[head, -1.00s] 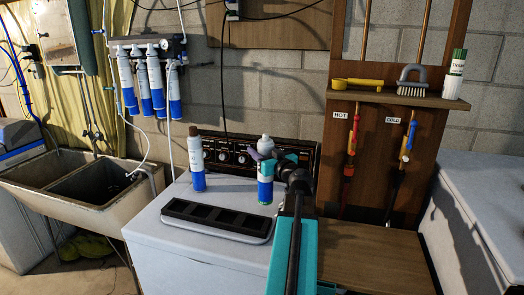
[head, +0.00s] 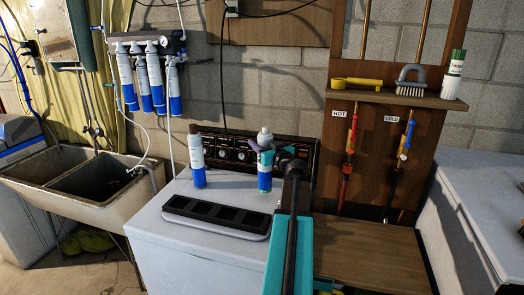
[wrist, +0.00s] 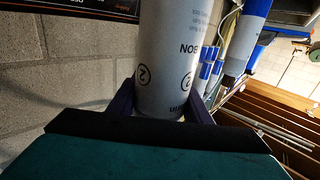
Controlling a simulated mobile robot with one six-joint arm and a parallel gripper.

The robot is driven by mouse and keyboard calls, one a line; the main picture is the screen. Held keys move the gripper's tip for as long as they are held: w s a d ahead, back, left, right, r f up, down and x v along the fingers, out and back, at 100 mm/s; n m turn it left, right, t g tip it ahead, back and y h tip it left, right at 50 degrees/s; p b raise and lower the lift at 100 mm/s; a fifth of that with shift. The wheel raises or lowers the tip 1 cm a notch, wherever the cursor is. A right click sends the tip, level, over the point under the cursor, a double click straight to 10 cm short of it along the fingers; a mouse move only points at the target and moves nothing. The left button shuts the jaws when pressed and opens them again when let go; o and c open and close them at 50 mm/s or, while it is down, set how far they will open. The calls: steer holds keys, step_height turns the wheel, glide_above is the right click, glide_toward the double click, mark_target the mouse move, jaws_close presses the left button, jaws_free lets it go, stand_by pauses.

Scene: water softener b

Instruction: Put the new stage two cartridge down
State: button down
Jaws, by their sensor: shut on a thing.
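The new stage two cartridge (head: 264,179) is white and blue with a pale cap. It is upright over the back of the white machine's top. My gripper (head: 268,158) is shut on it, reaching in from the right. In the wrist view the cartridge (wrist: 168,45) shows its white side and a circled 2, with the dark gripper fingers (wrist: 160,103) on both sides. I cannot tell whether its base touches the top.
A brown-capped cartridge (head: 196,158) stands to the left on the machine top (head: 165,238). A black slotted tray (head: 216,217) lies in front. The dark control panel (head: 230,149) is behind. Several cartridges (head: 155,80) hang on the wall, above a double sink (head: 60,195).

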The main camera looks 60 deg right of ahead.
steer(key=shift+f, duration=0.1)
steer(key=shift+f+p, duration=0.95)
steer(key=shift+f, duration=0.65)
steer(key=shift+f, duration=0.15)
steer(key=c, duration=0.9)
jaws_free()
steer(key=shift+r, duration=0.2)
steer(key=shift+b+v, duration=2.35)
steer(key=shift+v, duration=3.7)
